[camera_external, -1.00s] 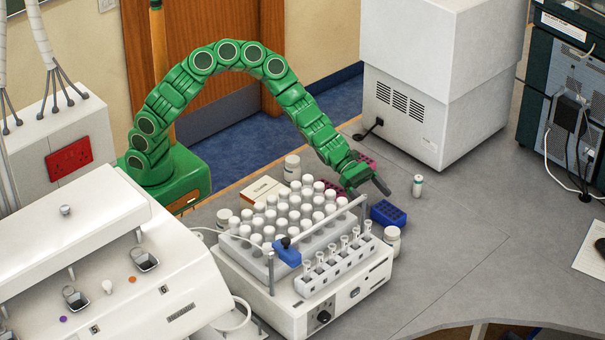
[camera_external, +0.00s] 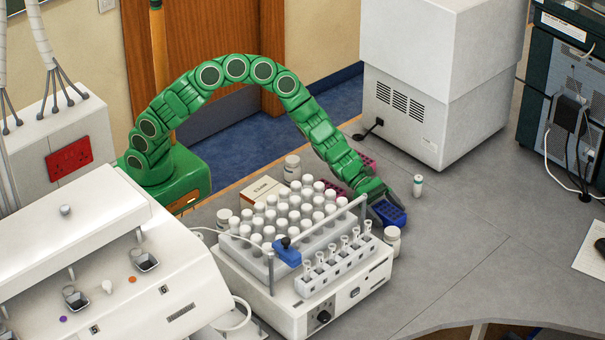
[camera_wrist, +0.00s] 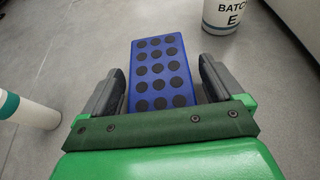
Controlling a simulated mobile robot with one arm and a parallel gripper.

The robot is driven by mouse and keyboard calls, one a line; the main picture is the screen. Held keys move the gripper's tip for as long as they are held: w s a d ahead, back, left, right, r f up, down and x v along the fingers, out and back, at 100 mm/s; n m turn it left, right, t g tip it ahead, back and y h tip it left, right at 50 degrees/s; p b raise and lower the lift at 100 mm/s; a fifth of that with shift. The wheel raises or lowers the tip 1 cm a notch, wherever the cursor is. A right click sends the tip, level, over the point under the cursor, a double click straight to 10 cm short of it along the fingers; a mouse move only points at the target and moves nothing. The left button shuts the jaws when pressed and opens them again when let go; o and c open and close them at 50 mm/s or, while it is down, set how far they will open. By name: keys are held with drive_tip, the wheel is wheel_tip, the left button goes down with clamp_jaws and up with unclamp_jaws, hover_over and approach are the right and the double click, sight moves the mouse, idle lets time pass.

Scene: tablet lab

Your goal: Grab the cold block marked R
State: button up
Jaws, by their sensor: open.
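A blue block (camera_external: 393,215) with rows of dark round wells lies on the grey bench, right of the white tube machine. It also shows in the wrist view (camera_wrist: 160,85), between the fingers. No letter R is readable on it. My gripper (camera_external: 383,206) is low over the block, its fingers on either side. In the wrist view my gripper (camera_wrist: 160,68) is open, with a narrow gap showing between each dark finger and the block. The near end of the block is hidden by my green gripper body.
A white jar marked "BATCH E" (camera_wrist: 223,14) stands close beyond the right finger. A white tube with a teal band (camera_wrist: 28,110) is at the left. The tube machine (camera_external: 340,308) and its rail are close beside my arm. Maroon racks (camera_external: 367,161) lie behind it.

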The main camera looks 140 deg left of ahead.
sight(386, 209)
drive_tip(key=shift+c, duration=0.2)
drive_tip(key=c, duration=1.2)
drive_tip(key=shift+r, duration=0.6)
wheel_tip(386, 209, up, 2)
drive_tip(key=shift+r, duration=0.1)
drive_tip(key=s+r, duration=0.1)
drive_tip(key=s+d+r, duration=0.1)
drive_tip(key=r, duration=0.1)
drive_tip(key=s+d+r, duration=0.1)
drive_tip(key=s+r, duration=0.1)
drive_tip(key=shift+r, duration=0.1)
drive_tip(key=shift+s+d+r, duration=0.6)
drive_tip(key=shift+s+r, duration=0.05)
drive_tip(key=shift+s, duration=0.5)
drive_tip(key=shift+s+d+r, duration=0.55)
drive_tip(key=shift+s+r, duration=0.05)
drive_tip(key=shift+s, duration=0.5)
drive_tip(key=shift+s+d+r, duration=0.6)
drive_tip(key=shift+s+r, duration=0.05)
drive_tip(key=shift+s, duration=0.5)
